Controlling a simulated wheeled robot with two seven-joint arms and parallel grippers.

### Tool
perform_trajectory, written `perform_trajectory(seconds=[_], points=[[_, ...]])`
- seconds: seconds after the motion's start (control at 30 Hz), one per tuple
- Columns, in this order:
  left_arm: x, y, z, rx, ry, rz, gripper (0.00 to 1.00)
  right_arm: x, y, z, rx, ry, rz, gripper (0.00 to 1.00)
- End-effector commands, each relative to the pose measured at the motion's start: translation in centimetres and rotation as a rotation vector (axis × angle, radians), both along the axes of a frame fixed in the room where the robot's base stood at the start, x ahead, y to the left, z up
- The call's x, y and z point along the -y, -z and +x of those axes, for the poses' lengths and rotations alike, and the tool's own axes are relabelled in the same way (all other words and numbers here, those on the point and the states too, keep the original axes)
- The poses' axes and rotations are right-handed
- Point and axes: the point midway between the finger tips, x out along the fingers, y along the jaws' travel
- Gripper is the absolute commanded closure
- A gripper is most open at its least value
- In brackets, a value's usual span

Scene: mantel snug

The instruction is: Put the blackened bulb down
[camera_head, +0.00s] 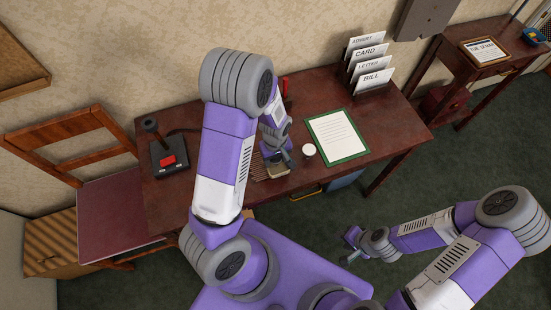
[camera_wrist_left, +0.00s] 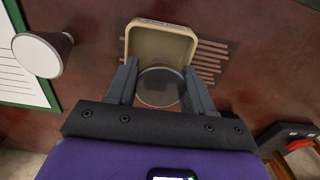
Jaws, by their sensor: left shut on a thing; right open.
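The blackened bulb (camera_wrist_left: 160,87) is a dark, see-through round shape between the fingers of my left gripper (camera_wrist_left: 160,92) in the left wrist view. The gripper is shut on it. A small beige open-topped tray or box (camera_wrist_left: 160,28) lies just beyond the bulb; I cannot tell whether they touch. In the head view my left gripper (camera_head: 284,158) is low over the desk at the beige tray (camera_head: 278,172), and the bulb is hidden there. My right gripper (camera_head: 352,246) is open and empty, off the desk's front.
The desk (camera_head: 217,125) bears a white cone-shaped thing (camera_head: 309,150), a green-edged paper (camera_head: 337,136), a slatted patch (camera_wrist_left: 212,62), a letter rack (camera_head: 370,80) and a black device with a red button (camera_head: 168,158). A chair (camera_head: 118,205) stands left.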

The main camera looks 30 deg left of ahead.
Motion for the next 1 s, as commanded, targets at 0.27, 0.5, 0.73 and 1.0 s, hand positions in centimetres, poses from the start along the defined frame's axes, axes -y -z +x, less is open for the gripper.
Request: perform_trajectory(seconds=[0.27,0.5,0.73,1.0], points=[[0.0,0.1,0.1,0.002,0.001,-0.001,0.96,0.0,0.1,0.0,0.0,0.0,0.0,0.57],[0.0,1.0,0.0,0.001,0.002,-0.001,0.96,0.0,0.7,0.0,0.0,0.0,0.0,0.57],[0.1,1.4,-0.2,-0.003,0.002,-0.001,0.42,0.0,0.9,0.0,0.0,0.0,0.0,0.57],[0.1,1.3,-0.3,-0.006,-0.001,-0.002,0.22,0.0,0.8,0.0,0.0,0.0,0.0,0.57]])
